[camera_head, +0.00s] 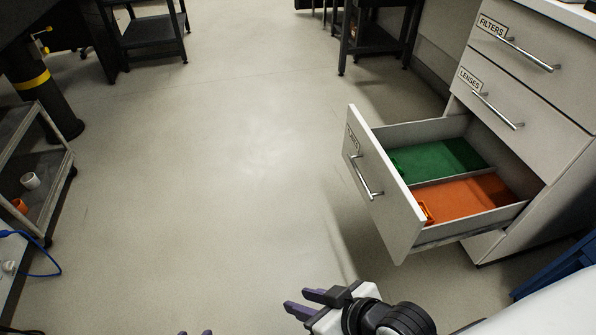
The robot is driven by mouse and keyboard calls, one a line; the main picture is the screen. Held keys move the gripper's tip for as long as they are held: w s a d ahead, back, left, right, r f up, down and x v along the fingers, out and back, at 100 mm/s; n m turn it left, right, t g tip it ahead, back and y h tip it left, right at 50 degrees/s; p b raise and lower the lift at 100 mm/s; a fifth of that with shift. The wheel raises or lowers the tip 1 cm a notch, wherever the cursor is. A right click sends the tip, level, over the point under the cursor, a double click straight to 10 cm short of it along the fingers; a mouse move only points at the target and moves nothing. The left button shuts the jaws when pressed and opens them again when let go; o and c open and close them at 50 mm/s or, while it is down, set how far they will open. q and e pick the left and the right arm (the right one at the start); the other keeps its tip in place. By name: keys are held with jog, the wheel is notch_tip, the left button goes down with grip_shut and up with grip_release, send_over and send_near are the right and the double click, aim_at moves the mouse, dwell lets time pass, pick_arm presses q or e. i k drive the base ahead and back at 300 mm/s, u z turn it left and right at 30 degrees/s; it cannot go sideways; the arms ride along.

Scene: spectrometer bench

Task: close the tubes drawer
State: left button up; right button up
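The bottom drawer (384,206) of the white cabinet at the right is pulled well out. Its front label is too oblique to read clearly; a silver bar handle (365,178) is on its front. Inside are a green compartment (435,160) and an orange compartment (465,197). My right gripper (302,302) is at the bottom centre, in front of and below the drawer, apart from it. Its two purple fingers are spread with nothing between them. Only the purple tips of my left gripper (195,333) show at the bottom edge; its opening cannot be told.
The drawers above, labelled FILTERS (557,55) and LENSES (535,112), are shut. Dark tables stand at the back. A blue object (555,268) is at the lower right. The middle floor is clear.

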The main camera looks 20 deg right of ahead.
aim_at(471, 184)
jog(key=u, duration=0.65)
jog(key=i, duration=1.15)
jog(key=z, duration=2.15)
